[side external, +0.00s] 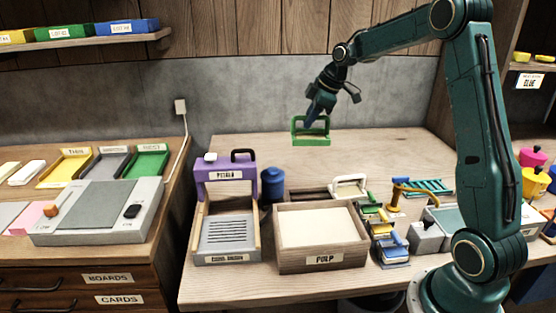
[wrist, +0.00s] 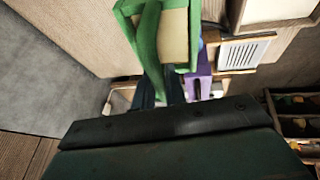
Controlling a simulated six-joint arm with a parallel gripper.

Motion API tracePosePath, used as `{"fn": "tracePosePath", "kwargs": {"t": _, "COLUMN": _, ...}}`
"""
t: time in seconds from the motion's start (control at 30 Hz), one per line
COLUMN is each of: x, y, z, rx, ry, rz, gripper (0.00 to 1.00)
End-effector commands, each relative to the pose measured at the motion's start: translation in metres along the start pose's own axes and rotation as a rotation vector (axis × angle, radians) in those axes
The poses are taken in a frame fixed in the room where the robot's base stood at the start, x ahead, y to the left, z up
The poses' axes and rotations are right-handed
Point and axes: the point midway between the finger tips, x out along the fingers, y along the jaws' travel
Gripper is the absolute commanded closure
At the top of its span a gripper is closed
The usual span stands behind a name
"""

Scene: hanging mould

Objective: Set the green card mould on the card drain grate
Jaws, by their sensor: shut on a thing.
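The green card mould (side external: 311,141), a green frame with a handle and a pale face, hangs from my gripper (side external: 317,114) well above the table. In the wrist view the mould (wrist: 178,40) fills the top middle, and my gripper (wrist: 160,92) is shut on its handle. The card drain grate (side external: 228,257), a slotted grey plate in a wooden frame with a label, lies on the table to the lower left of the mould. The grate (wrist: 238,52) also shows in the wrist view, to the right of the mould. Its slotted top looks bare.
A purple piece (side external: 229,186) with a dark handle stands at the grate's back edge. The pulp vat (side external: 322,251) stands right of the grate, with a dark blue jar (side external: 272,184) behind. Several small moulds and tools (side external: 390,238) crowd the vat's right. The table's back is clear.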

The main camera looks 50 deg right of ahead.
Motion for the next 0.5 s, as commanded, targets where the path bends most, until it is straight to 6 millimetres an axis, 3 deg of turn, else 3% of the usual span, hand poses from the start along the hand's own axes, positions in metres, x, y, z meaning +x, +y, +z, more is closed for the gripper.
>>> {"fn": "tracePosePath", "kwargs": {"t": 0.37, "x": -0.042, "y": 0.010, "z": -0.017, "rx": -0.001, "ry": 0.001, "rz": 0.005, "gripper": 1.00}}
{"fn": "tracePosePath", "kwargs": {"t": 0.5, "x": -0.038, "y": 0.001, "z": -0.035, "rx": -0.009, "ry": 0.001, "rz": -0.004, "gripper": 1.00}}
